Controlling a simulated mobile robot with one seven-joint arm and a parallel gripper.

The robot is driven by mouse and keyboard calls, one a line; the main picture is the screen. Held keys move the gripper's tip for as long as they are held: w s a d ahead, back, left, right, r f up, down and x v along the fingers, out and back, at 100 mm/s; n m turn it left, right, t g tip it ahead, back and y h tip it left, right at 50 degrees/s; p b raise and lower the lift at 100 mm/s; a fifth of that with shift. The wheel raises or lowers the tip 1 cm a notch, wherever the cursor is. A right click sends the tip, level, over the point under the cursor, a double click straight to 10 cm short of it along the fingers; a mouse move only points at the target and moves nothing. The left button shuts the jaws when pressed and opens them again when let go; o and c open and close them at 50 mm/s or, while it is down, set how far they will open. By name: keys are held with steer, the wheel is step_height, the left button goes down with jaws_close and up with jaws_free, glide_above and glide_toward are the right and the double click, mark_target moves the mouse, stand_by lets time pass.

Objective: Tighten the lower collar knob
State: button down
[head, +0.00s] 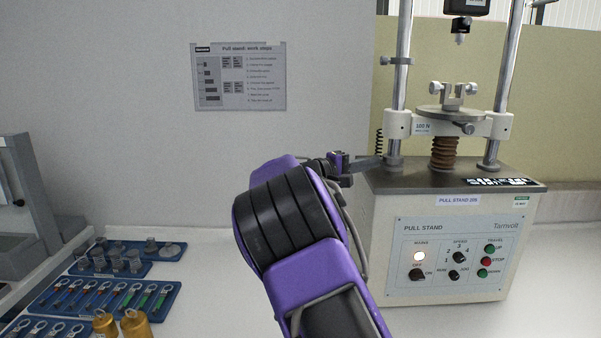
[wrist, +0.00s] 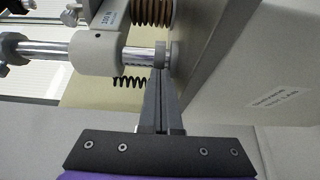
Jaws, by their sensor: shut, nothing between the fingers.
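The lower collar (head: 393,160) sits low on the left column of the pull stand, just above the dark top plate. It also shows in the wrist view (wrist: 160,56), between the white crosshead sleeve and the base. My gripper (head: 379,161) reaches it from the left. Its two dark fingers (wrist: 159,74) are together, with nothing between them. Their tips are at or very close to the collar; I cannot tell whether they touch. The collar's knob cannot be made out and may be hidden by the fingertips.
An upper collar with a knob (head: 397,61) is higher on the left column. The white crosshead (head: 425,125) spans both columns above the lower collar. A coiled black cable (wrist: 130,82) hangs nearby. Blue trays (head: 105,297) with parts and brass weights (head: 135,324) stand at the lower left.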

stand_by(0.4)
steer(key=shift+s+f+b, duration=0.1)
steer(key=shift+s+b, duration=0.05)
steer(key=shift+b, duration=0.25)
steer(key=shift+s, duration=0.2)
steer(key=a+p, duration=0.1)
steer(key=a, duration=0.5)
steer(key=shift+a+r+p, duration=0.1)
steer(key=shift+r+p, duration=0.1)
steer(key=shift+p, duration=0.25)
